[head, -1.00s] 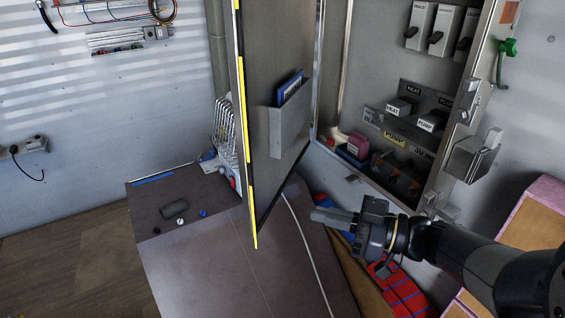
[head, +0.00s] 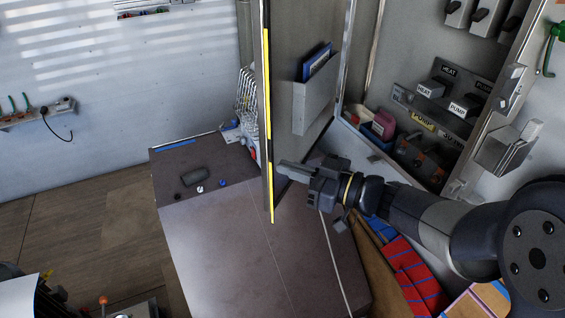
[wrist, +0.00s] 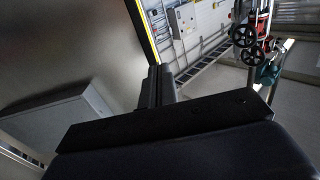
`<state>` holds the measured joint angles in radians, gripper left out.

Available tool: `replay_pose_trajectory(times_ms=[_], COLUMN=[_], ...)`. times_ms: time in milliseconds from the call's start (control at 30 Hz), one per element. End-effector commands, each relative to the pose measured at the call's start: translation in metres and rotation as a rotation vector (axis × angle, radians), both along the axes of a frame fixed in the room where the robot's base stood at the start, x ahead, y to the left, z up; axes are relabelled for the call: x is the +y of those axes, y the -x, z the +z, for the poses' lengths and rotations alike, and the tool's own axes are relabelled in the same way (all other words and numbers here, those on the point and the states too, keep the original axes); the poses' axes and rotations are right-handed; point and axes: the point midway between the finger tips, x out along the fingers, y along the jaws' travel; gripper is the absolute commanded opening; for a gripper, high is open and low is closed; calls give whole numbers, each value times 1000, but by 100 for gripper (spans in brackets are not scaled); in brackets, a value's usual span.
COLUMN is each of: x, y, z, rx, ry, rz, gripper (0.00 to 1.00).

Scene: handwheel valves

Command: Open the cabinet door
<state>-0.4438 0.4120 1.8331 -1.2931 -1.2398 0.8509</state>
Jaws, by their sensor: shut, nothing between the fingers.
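The cabinet door (head: 285,95) stands swung open, its inner face with a document pocket (head: 314,100) showing and its yellow-striped edge (head: 268,120) toward me. The open cabinet (head: 450,75) is to its right. My gripper (head: 280,168) is shut and empty, its fingertips at the inner side of the door near the lower part of the striped edge. I cannot tell whether they touch the door. In the wrist view the fingers (wrist: 156,88) are together beside the door's edge, with the door's inner face (wrist: 65,45) filling the left.
A dark brown surface (head: 215,240) lies below the door, with small loose items (head: 196,175) on it. Red and blue boxes (head: 405,265) sit under my arm. A folded wire rack (head: 246,105) stands behind the door.

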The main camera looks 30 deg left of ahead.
Motion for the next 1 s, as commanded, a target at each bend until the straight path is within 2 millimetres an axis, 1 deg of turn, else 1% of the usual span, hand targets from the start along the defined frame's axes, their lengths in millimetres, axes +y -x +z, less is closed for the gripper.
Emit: replay_pose_trajectory(times_ms=[33, 100, 200, 567, 667, 767, 1000], x=[7, 13, 19, 21, 25, 38, 87], y=[1, 0, 1, 0, 0, 1, 2], z=[1, 1, 0, 0, 0, 0, -2], rx=[-1, -1, -1, -1, -3, -6, -9], ry=[0, -1, 0, 0, -1, -3, -5], rz=[4, 2, 2, 0, -6, -29, -128], gripper=[0, 0, 0, 0, 0, 0, 0])
